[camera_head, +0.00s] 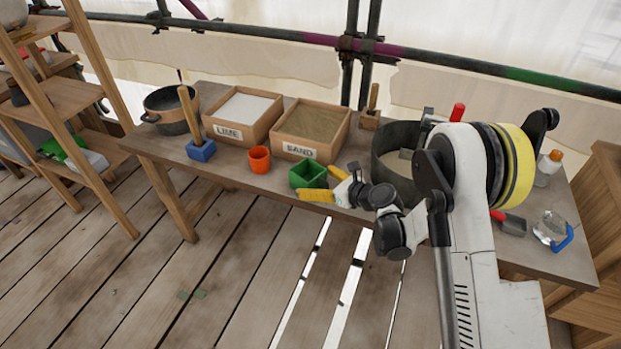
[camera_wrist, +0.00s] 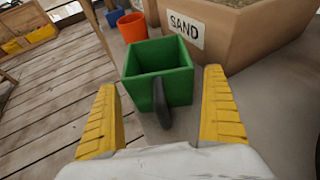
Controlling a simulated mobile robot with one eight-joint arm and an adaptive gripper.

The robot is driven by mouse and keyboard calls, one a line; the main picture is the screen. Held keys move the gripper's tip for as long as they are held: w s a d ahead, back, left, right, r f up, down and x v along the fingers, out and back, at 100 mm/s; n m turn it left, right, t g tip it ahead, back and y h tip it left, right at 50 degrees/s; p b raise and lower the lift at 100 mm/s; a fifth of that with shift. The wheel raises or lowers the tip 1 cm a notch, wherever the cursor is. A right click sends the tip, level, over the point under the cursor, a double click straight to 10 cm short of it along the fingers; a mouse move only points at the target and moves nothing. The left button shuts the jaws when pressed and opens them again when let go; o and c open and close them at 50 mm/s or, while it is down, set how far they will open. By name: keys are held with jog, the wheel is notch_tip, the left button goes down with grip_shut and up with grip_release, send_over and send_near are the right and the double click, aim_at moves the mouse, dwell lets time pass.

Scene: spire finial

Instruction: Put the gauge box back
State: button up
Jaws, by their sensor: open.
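The gauge box appears to be the small open-topped green box (camera_head: 306,176) with a dark handle, standing on the workbench in front of the sand box. In the wrist view the green box (camera_wrist: 160,72) is upright, with its dark handle (camera_wrist: 162,104) pointing toward me. My gripper (camera_wrist: 161,84) is open, its yellow fingers on either side of the handle and apart from it. In the head view, a yellow finger of my gripper (camera_head: 318,187) shows just in front of the green box.
The wooden SAND box (camera_head: 309,131) and LIME box (camera_head: 243,115) stand behind. An orange cup (camera_head: 259,159) and a blue-based tool (camera_head: 201,150) are to the left. A dark pot (camera_head: 172,112) and a large dark bucket (camera_head: 390,160) also occupy the workbench (camera_head: 225,171).

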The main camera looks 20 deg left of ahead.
jog(key=p+v, duration=0.1)
jog(key=v, duration=0.8)
jog(key=w+d+r+m+t, duration=0.2)
jog(key=w+r+m+t, duration=0.15)
jog(key=r, duration=0.45)
jog(key=w+d+r+m+t, duration=0.2)
jog(key=r+m, duration=0.2)
jog(key=r, duration=0.4)
jog(key=d+r+m+t+h, duration=0.7)
jog(key=d+r+m+h, duration=0.2)
jog(key=d+r+m, duration=0.95)
jog(key=s+d+f+m+g+h, duration=0.2)
jog(key=s+d+m+g+h, duration=0.35)
jog(key=s+d+m, duration=0.65)
jog(key=s+a+f+m+g+y, duration=0.1)
jog(key=s+a+f+m+g, duration=0.1)
jog(key=s+f+m, duration=0.3)
jog(key=s+a+f+m+g+y, duration=0.1)
jog(key=s+f+m+g, duration=0.3)
jog(key=s, duration=1)
notch_tip(320, 180, down, 3)
jog(key=shift+a+r+m, duration=0.1)
jog(key=shift+a+m, duration=0.6)
jog(key=shift+m, duration=0.1)
jog(key=shift+s, duration=0.1)
